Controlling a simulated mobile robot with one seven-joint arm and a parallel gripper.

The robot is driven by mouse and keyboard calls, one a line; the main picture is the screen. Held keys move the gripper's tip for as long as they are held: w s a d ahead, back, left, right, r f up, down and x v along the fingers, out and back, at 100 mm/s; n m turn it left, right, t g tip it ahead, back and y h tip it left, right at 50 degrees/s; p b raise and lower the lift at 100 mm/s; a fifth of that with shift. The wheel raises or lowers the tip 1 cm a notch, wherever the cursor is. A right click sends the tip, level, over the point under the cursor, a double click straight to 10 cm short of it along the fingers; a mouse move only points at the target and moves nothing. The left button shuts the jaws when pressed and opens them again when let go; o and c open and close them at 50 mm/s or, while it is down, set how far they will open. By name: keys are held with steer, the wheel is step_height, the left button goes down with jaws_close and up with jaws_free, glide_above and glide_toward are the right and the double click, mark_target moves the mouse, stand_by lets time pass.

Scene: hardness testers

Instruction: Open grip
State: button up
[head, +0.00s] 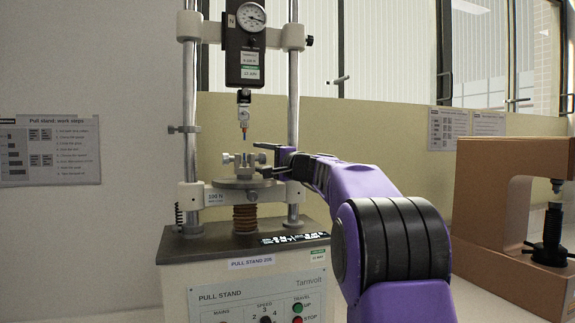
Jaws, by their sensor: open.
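No held thing shows between the fingers. They overlap the grip's right side in the picture; I cannot tell whether they touch it. The upper probe (243,115) hangs above, clear of the grip.
A dial gauge unit (245,60) hangs between two steel columns (293,100). An orange-brown tester (490,205) stands at the right. Buttons and a speed knob (266,320) are on the stand's front panel. A work-steps sheet (50,150) is on the left wall.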

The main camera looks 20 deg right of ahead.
steer(key=v, duration=1.5)
steer(key=shift+s, duration=0.2)
